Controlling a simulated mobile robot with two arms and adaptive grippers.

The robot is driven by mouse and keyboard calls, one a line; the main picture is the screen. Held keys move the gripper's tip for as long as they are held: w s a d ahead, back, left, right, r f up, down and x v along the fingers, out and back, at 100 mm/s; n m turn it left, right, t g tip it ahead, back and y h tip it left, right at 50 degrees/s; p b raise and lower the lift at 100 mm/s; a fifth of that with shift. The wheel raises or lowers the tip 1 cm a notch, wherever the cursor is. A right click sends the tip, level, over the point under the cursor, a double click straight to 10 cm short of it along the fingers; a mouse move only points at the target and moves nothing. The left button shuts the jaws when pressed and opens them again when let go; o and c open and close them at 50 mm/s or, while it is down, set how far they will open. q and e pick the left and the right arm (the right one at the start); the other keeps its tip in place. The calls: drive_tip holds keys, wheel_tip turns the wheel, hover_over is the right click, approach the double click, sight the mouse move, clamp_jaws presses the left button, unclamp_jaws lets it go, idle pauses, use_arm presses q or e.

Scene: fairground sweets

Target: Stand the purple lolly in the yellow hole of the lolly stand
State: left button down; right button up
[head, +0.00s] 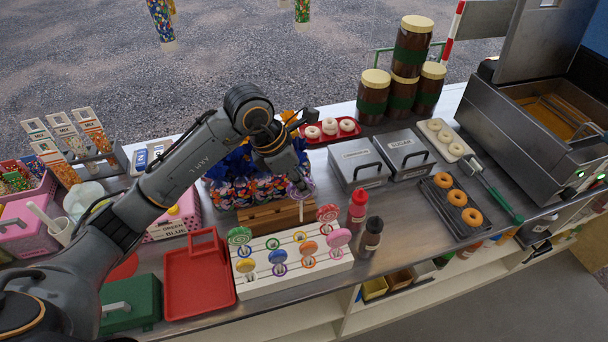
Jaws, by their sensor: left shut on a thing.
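My left gripper (294,178) is shut on the purple lolly (300,190). The lolly is a purple and white swirled disc, with its stick pointing down, behind and above the lolly stand. The lolly stand (295,278) is a white stepped block with coloured rings around its holes. Green, yellow-orange, blue, orange, pink and red lollies stand in it. The yellow hole (299,236) seems to be in the back row and looks empty; it is small in this view. The lolly is apart from the stand. My right gripper is not in view.
A wooden block (268,216) is just behind the stand. A red tray (198,280) is to the left. Red (357,210) and dark (371,238) bottles stand close at the right. Bare counter shows right of the bottles.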

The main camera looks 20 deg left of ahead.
sight(299, 198)
use_arm(q)
drive_tip(key=shift+s+a+f, duration=0.2)
drive_tip(key=shift+a+f, duration=0.1)
drive_tip(key=shift+f, duration=0.2)
drive_tip(key=shift+f+b, duration=0.4)
drive_tip(key=shift+b, duration=0.05)
wheel_tip(299, 198, down, 3)
drive_tip(key=shift+d+r+b, duration=0.1)
drive_tip(key=shift+d+b, duration=0.05)
drive_tip(key=shift+b, duration=0.6)
drive_tip(key=shift+w+f+b, duration=0.1)
drive_tip(key=shift+f+b, duration=0.2)
drive_tip(key=shift+f, duration=0.35)
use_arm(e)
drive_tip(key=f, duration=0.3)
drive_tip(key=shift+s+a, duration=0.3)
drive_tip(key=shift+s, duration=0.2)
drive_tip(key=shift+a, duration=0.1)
